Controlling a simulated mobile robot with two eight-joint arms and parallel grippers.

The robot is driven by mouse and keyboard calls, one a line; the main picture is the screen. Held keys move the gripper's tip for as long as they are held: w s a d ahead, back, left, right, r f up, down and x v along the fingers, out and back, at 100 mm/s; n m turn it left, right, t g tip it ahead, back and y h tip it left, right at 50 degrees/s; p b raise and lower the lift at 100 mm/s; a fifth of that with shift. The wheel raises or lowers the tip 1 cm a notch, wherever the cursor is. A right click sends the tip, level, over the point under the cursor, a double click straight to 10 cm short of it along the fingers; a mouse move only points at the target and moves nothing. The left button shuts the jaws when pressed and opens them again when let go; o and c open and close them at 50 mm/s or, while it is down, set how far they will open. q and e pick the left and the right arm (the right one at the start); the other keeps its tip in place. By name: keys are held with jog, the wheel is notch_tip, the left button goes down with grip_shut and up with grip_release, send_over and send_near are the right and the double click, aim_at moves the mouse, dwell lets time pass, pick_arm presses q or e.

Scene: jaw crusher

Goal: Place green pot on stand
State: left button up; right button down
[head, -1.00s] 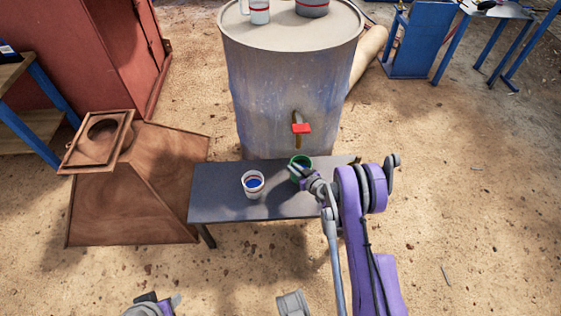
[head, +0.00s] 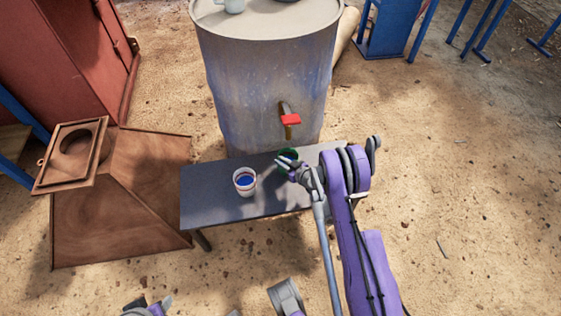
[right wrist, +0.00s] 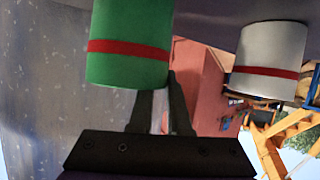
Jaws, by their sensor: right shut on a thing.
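The green pot (head: 288,154) with a red band (right wrist: 128,49) is at the back right of the low dark stand (head: 212,205), below the red-handled tap. My right gripper (head: 285,164) is shut on it, coming from the front right. In the right wrist view the fingers (right wrist: 160,105) meet the pot's side. The arm partly hides the pot in the head view, and I cannot tell whether its base touches the stand. A white pot (head: 244,182) with a red band and blue inside stands on the stand to the left. My left gripper (head: 150,306) shows only partly at the bottom edge.
A large grey drum (head: 262,85) with a red-handled tap (head: 290,120) stands right behind the stand. A brown hopper-like metal piece (head: 120,195) lies to the left, near a red cabinet (head: 60,60). Blue-legged tables stand at the back right. The ground on the right is open.

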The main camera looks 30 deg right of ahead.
jog(key=c, duration=1.3)
grip_release()
jog(key=shift+f, duration=0.15)
jog(key=o, duration=0.4)
jog(key=shift+o, duration=0.2)
